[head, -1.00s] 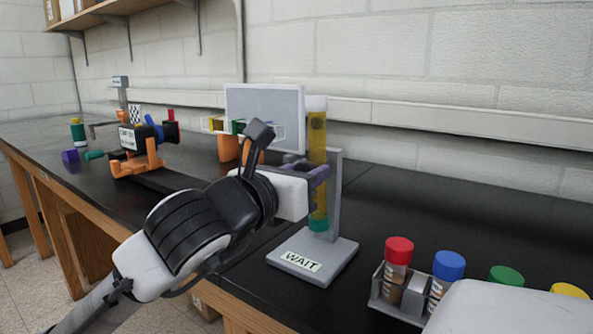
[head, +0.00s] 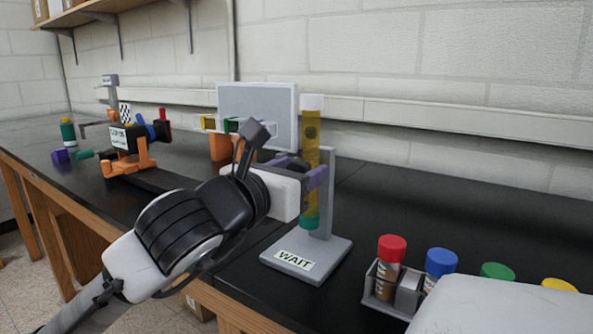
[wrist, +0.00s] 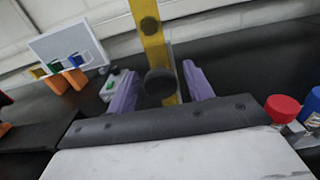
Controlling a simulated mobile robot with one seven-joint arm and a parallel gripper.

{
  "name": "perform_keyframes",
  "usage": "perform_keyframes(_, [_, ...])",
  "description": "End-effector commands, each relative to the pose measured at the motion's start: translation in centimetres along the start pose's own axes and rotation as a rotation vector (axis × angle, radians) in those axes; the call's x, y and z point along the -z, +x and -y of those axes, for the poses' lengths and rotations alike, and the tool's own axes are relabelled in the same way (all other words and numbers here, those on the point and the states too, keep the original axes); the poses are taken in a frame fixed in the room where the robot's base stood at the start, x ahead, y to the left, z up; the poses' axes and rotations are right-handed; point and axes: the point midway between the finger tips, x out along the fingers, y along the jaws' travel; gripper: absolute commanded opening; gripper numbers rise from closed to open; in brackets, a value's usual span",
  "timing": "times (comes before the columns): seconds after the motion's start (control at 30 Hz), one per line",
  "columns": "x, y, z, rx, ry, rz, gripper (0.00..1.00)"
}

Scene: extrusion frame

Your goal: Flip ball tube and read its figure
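The ball tube (head: 312,150) is a clear yellow tube, upright on a grey stand (head: 328,248) labelled WAIT. It has a white top end, a green bottom end and a dark ball in its upper part. My gripper (head: 317,177) is at the tube's lower half, its purple fingers near the tube. In the wrist view my gripper (wrist: 159,72) is open, with gaps beside the yellow tube (wrist: 153,45) between the fingers. A large dark round piece (wrist: 160,83) shows between the fingers; I cannot tell whether it is a ball or a stand part. No figure is readable.
A rack (head: 378,288) of vials with coloured caps stands at the right front. An orange holder (head: 128,165) with a labelled black device is at the left. A whiteboard-like panel (head: 262,105) stands behind my arm. The bench right of the stand is clear toward the wall.

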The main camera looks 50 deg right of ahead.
Motion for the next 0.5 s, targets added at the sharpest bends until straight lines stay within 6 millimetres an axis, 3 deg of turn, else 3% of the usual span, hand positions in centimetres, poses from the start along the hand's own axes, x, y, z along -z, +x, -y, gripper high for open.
perform_keyframes(0.27, [0.0, -1.4, -0.1, -0.002, -0.001, 0.0, 0.52])
perform_keyframes(0.5, [0.0, -6.6, -0.1, -0.004, -0.001, 0.002, 0.52])
